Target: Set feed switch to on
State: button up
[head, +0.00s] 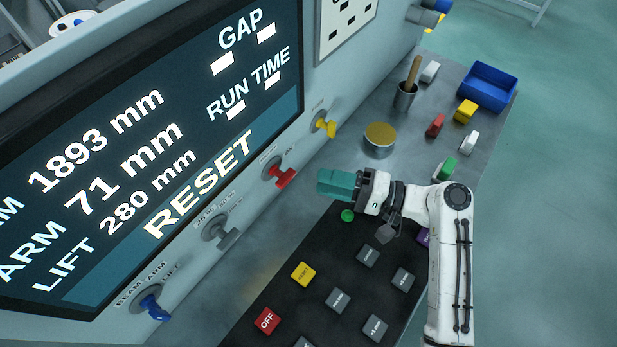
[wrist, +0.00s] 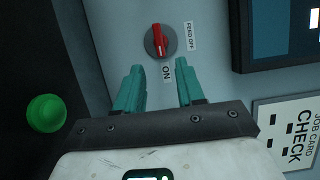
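The feed switch is a red-handled rotary knob on the grey panel, seen in the head view (head: 281,174) and wrist view (wrist: 157,41). In the wrist view its handle lies up and down the picture. The FEED OFF label (wrist: 191,36) is to its right and the ON label (wrist: 167,73) just below its lower end. My gripper (head: 336,183), with teal fingers, is right of the knob in the head view. In the wrist view its fingers (wrist: 158,80) are apart, empty, below the knob.
A yellow knob (head: 324,124), grey knob (head: 221,233) and blue knob (head: 150,303) share the panel. A green button (head: 347,216) sits on the dark key console below my gripper. A gold-topped can (head: 380,137) and cup (head: 405,97) stand on the bench behind.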

aim_at(347, 205)
jog(key=shift+v, duration=2)
